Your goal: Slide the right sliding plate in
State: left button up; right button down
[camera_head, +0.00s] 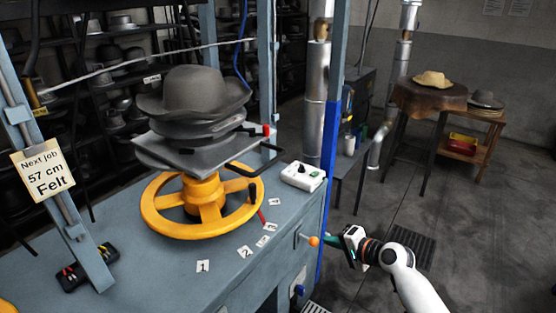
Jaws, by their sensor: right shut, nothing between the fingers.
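The hat press stands on a blue-grey table, with a grey felt hat (195,92) on top of a stack of dark discs. Flat grey plates (185,154) lie below the stack, above the yellow handwheel (160,215). A black bar handle (242,169) sticks out at their right side, and a red-tipped lever (266,130) is behind it. I cannot tell clearly which piece is the right sliding plate. My right gripper (333,241) is shut and empty, off the table's right edge, close to an orange knob (313,240). My left gripper is not in view.
A white control box (303,176) sits on the table's right corner. A blue post (328,170) rises between the press and the open floor at right. Numbered cards (203,266) lie on the tabletop. A stand with hats (433,79) is farther back.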

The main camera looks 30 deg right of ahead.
aim_at(270, 164)
jog(key=s+a+r+n+t+y+p, duration=0.1)
jog(key=a+r+y, duration=0.1)
jog(key=r, duration=0.9)
jog(key=s+a+r+t+y, duration=0.1)
jog(key=a+r+t+y, duration=0.1)
jog(key=r, duration=0.8)
jog(key=r+p+x, duration=0.1)
jog(key=p+x, duration=0.4)
jog(key=x, duration=0.8)
jog(key=shift+w+a, duration=0.25)
jog(key=shift+a, duration=0.3)
jog(key=shift+r, duration=0.1)
jog(key=x, duration=0.4)
jog(key=shift+w+a+r, duration=0.15)
jog(key=shift+w+r, duration=0.05)
jog(key=shift+w, duration=0.1)
jog(key=shift+r, duration=0.1)
